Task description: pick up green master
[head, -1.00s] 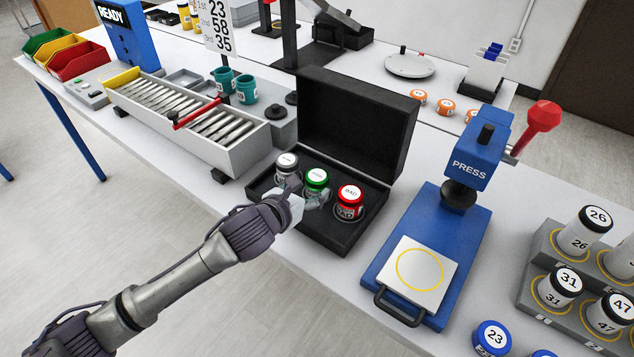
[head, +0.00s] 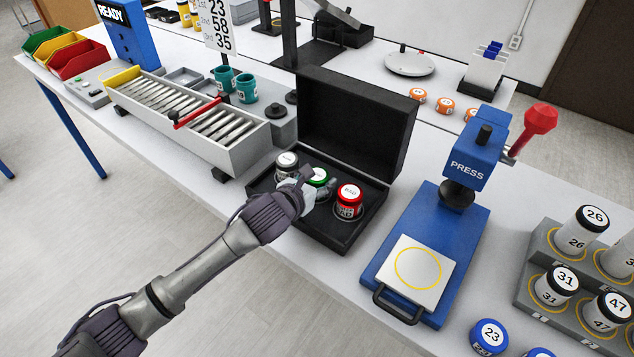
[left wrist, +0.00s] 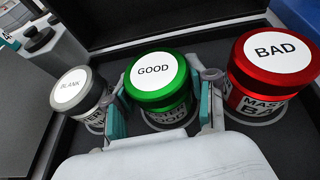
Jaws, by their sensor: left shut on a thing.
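The green master (left wrist: 155,85) is a jar with a green lid and a white label reading GOOD. It stands upright in the black case, between the other two jars. In the head view its green lid (head: 318,176) shows partly behind my gripper. My left gripper (left wrist: 162,88) has one finger on each side of the green jar and is shut on it; in the head view the gripper (head: 318,190) reaches into the case from the front left. The jar's lower part is partly hidden by the fingers. My right gripper is not in view.
The open case lid (head: 357,122) rises behind. A blue press (head: 430,240) stands right of the case, a roller conveyor (head: 185,115) left.

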